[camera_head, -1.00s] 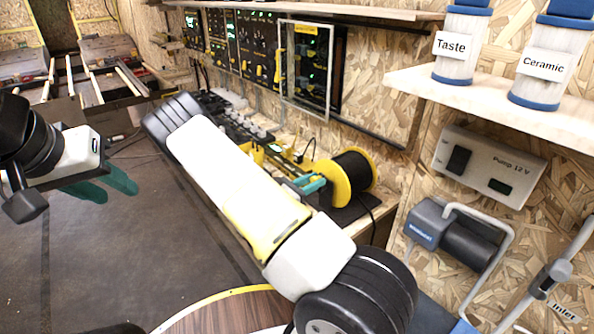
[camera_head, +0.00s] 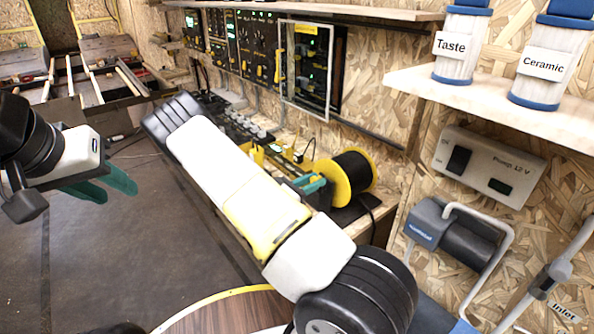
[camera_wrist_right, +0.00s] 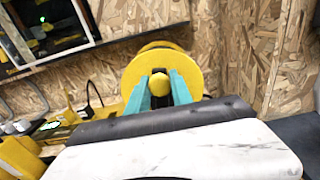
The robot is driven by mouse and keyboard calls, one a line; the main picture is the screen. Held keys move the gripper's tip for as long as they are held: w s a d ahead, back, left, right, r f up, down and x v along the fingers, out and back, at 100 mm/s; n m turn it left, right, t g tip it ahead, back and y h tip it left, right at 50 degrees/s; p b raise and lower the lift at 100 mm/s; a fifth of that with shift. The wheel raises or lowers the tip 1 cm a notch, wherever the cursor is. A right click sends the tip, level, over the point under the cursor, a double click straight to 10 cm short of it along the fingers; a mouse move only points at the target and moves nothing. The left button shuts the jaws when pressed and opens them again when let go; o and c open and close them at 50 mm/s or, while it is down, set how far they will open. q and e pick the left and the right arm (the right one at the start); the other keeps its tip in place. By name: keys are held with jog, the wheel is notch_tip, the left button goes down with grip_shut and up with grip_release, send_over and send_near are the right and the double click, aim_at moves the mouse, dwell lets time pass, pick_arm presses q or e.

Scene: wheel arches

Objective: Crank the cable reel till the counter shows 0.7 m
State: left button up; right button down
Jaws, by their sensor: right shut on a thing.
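The cable reel (camera_head: 345,178) has yellow flanges and black cable, and stands on the bench by the wood wall. In the right wrist view, its yellow flange (camera_wrist_right: 135,68) faces me. My right gripper (camera_wrist_right: 160,88) is shut on the yellow crank knob (camera_wrist_right: 159,82), a teal finger on each side; the crank arm is mostly hidden. The gripper also shows in the head view (camera_head: 314,184), beside the reel. A small green-lit display (camera_wrist_right: 48,126), perhaps the counter, is left of the reel; its digits are unreadable. My left gripper (camera_head: 104,187) is open and empty, far from the reel.
A shelf (camera_head: 500,97) with labelled canisters overhangs at the right, above a pump switch box (camera_head: 490,165). A framed panel (camera_head: 305,75) hangs behind the bench. Yellow devices (camera_wrist_right: 20,157) stand left of the reel. The dark floor (camera_head: 110,260) at left is clear.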

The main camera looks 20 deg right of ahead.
aim_at(320, 189)
jog(key=shift+s, duration=0.1)
